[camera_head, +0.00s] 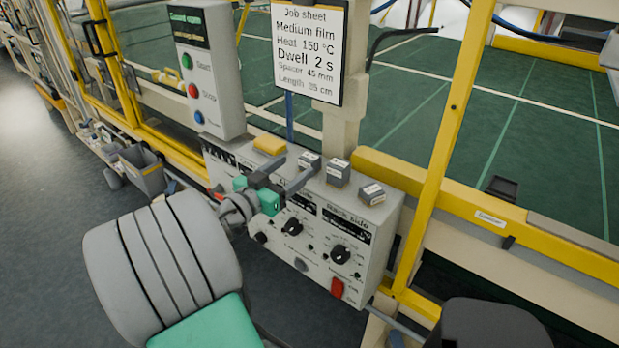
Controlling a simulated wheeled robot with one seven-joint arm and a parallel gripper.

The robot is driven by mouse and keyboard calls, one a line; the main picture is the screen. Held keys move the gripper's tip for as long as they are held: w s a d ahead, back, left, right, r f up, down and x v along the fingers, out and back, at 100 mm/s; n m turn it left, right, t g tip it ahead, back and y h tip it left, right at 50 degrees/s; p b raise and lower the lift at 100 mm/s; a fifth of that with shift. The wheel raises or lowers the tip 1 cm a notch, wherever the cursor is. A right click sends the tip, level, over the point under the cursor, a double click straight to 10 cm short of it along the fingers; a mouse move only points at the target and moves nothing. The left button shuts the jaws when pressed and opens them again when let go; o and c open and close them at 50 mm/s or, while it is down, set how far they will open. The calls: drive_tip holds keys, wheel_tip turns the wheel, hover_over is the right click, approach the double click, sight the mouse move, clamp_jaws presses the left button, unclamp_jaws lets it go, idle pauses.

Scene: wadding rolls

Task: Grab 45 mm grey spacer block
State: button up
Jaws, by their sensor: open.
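Three small grey blocks with white labels stand in a row on top of the control box: a left one (309,164), a middle one (338,176) and a right one (372,196). The labels are too small to read, so I cannot tell which is the 45 mm spacer block. My gripper (290,170), with grey fingers and teal parts, is open and empty. It is over the box's front edge, just left of the left block. I cannot tell whether a finger touches that block.
A yellow block (270,145) lies behind my gripper on the box (318,238). The job sheet (308,48) reads medium film, spacer 45 mm. A button panel (208,75) stands at the back left. A yellow post (452,130) rises to the right. A grey bin (143,170) is at left.

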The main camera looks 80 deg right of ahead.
sight(305, 160)
drive_tip(key=shift+d+f, duration=0.1)
drive_tip(key=shift+f, duration=0.55)
drive_tip(key=p+x, duration=0.1)
drive_tip(key=x, duration=0.1)
drive_tip(key=p+x, duration=0.1)
drive_tip(key=x, duration=0.2)
drive_tip(key=p+x, duration=0.1)
drive_tip(key=x, duration=0.1)
drive_tip(key=shift+d+r, duration=0.4)
drive_tip(key=shift+a, duration=0.1)
clamp_jaws()
